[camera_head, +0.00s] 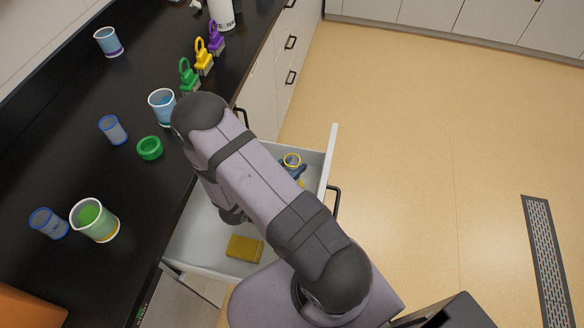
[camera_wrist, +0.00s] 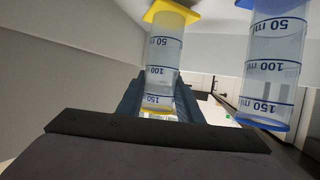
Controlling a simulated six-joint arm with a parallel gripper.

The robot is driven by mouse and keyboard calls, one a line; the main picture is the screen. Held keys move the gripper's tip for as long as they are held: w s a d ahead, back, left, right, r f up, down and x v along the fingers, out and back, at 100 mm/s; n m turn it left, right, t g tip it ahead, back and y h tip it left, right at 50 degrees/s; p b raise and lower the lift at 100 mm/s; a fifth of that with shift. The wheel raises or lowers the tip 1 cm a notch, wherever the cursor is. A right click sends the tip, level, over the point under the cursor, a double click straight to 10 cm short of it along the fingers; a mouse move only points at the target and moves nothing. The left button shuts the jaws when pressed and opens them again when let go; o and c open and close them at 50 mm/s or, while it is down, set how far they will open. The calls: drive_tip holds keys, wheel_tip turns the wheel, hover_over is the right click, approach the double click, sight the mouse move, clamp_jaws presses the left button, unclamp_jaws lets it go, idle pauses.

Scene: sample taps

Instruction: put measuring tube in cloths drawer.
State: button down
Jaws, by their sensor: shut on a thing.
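My gripper (camera_wrist: 160,97) has its dark blue fingers shut around a clear measuring tube with yellow ends (camera_wrist: 164,62). The tube appears upside down in the wrist view. In the head view, the tube's yellow rim (camera_head: 292,160) and part of my gripper (camera_head: 294,170) show over the far part of the open drawer (camera_head: 200,240). My arm hides much of the drawer. I cannot tell whether the tube touches the drawer floor. A folded yellow cloth or sponge (camera_head: 245,248) lies in the near part of the drawer.
A blue-rimmed measuring tube (camera_wrist: 272,70) stands out at the right of the wrist view. The black counter (camera_head: 60,150) holds blue-rimmed tubes (camera_head: 113,130), (camera_head: 50,223), beakers (camera_head: 95,220), a green ring (camera_head: 149,148) and coloured taps (camera_head: 189,77). Floor (camera_head: 430,150) right of the drawer is clear.

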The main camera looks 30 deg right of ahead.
drive_tip(key=shift+f, duration=0.6)
drive_tip(key=shift+f, duration=0.1)
drive_tip(key=c, duration=1.3)
unclamp_jaws()
drive_tip(key=shift+o, duration=0.2)
drive_tip(key=shift+a+r, duration=0.1)
drive_tip(key=shift+r, duration=0.1)
drive_tip(key=shift+s+a+r, duration=0.15)
drive_tip(key=shift+a, duration=0.1)
drive_tip(key=p+v, duration=0.5)
drive_tip(key=v, duration=0.6)
